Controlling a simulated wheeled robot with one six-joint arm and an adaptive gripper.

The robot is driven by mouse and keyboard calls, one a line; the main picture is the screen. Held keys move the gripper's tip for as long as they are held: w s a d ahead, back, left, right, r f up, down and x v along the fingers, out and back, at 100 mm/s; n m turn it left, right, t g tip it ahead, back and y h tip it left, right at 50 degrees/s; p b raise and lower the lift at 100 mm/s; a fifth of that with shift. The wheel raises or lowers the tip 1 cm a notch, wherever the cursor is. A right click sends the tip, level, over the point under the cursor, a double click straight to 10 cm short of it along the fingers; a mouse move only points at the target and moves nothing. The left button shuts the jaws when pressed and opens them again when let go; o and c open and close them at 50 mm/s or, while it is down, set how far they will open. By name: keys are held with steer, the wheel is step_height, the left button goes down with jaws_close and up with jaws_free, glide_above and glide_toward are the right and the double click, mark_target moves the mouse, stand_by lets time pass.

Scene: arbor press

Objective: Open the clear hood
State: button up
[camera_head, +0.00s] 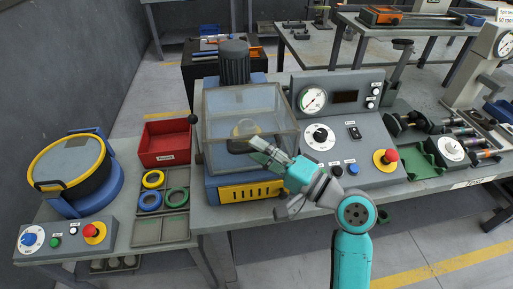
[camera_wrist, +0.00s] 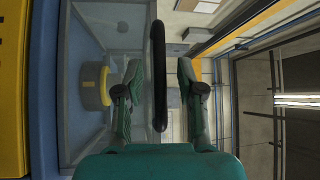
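The clear hood (camera_head: 225,105) is a see-through box with grey edges on a blue and yellow machine (camera_head: 248,193). It sits down over the work area and looks closed. A round yellowish part (camera_head: 246,128) shows through it, and also in the wrist view (camera_wrist: 98,86). My gripper (camera_head: 258,146) is at the hood's front side. In the wrist view my gripper (camera_wrist: 158,66) is open, with one finger on each side of a black bar handle (camera_wrist: 158,110). Gaps show between the bar and both fingers. My gripper hides the handle in the head view.
Right of the hood is a control panel (camera_head: 345,125) with a gauge, knobs and a red stop button (camera_head: 385,158). Left are a red bin (camera_head: 165,143), a tray of coloured rings (camera_head: 162,228) and a round yellow-rimmed machine (camera_head: 75,170). A dark motor (camera_head: 234,62) stands behind the hood.

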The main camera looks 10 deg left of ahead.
steer(key=shift+w+a+r, duration=0.1)
steer(key=shift+w+a, duration=0.2)
steer(key=shift+a, duration=0.25)
jaws_close()
